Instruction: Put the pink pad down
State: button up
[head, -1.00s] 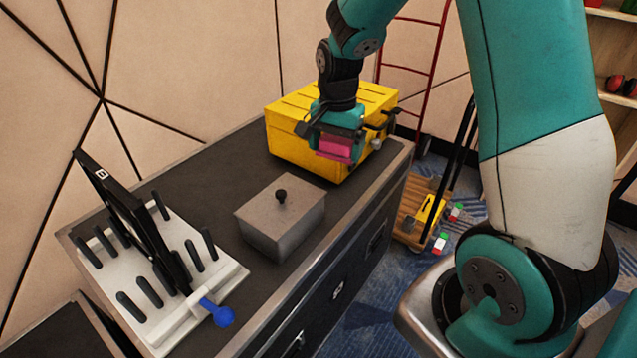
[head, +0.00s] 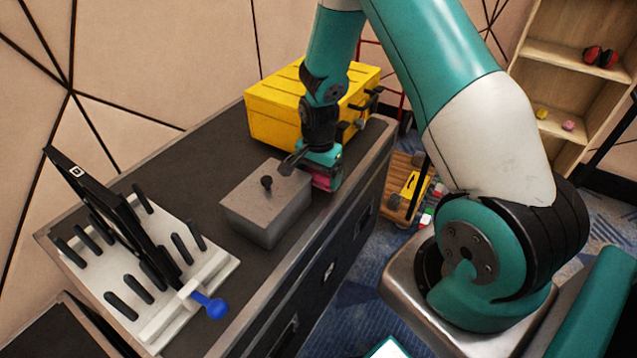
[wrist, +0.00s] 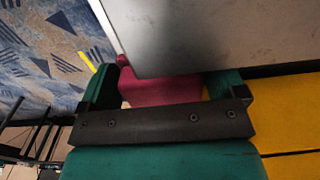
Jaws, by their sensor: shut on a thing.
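My gripper (head: 324,180) is shut on the pink pad (head: 322,183), low over the dark bench top, just right of the grey lidded box and in front of the yellow toolbox. In the wrist view the pink pad (wrist: 160,88) sits between the two teal fingers (wrist: 165,92), partly hidden behind the grey box's edge. I cannot tell whether the pad touches the bench top.
The grey box (head: 268,205) with a black knob stands beside my gripper. The yellow toolbox (head: 275,110) stands behind it. A white rack (head: 150,270) with black pegs and a blue-knobbed lever is at left. The bench top (head: 190,180) is clear behind the grey box.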

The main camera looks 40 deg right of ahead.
aim_at(318, 184)
jog(key=shift+f, duration=1.55)
jog(key=shift+f, duration=0.2)
jog(key=o, duration=0.7)
notch_tip(318, 184, up, 12)
jog(key=shift+f, duration=0.1)
jog(key=s+a+r+n+y, duration=0.1)
jog(key=s+a+r+n, duration=0.35)
jog(key=a+r, duration=0.2)
jog(key=s+a+r+n+y, duration=0.1)
jog(key=s+a+r+n, duration=0.2)
jog(key=a+r+n, duration=0.4)
jog(key=shift+s+a+r+n+y+p, duration=0.35)
jog(key=shift+s+a+r+n+p, duration=0.3)
jog(key=shift+s+a+r+n, duration=1.3)
jog(key=shift+s+a+r+n+y+p, duration=0.4)
jog(key=shift+s+a+r+n+p, duration=0.6)
jog(key=shift+s, duration=1.8)
jog(key=shift+s+a+r+n+y+p, duration=0.35)
jog(key=shift+s+a+r+n, duration=0.8)
jog(key=shift+s+r+n, duration=0.95)
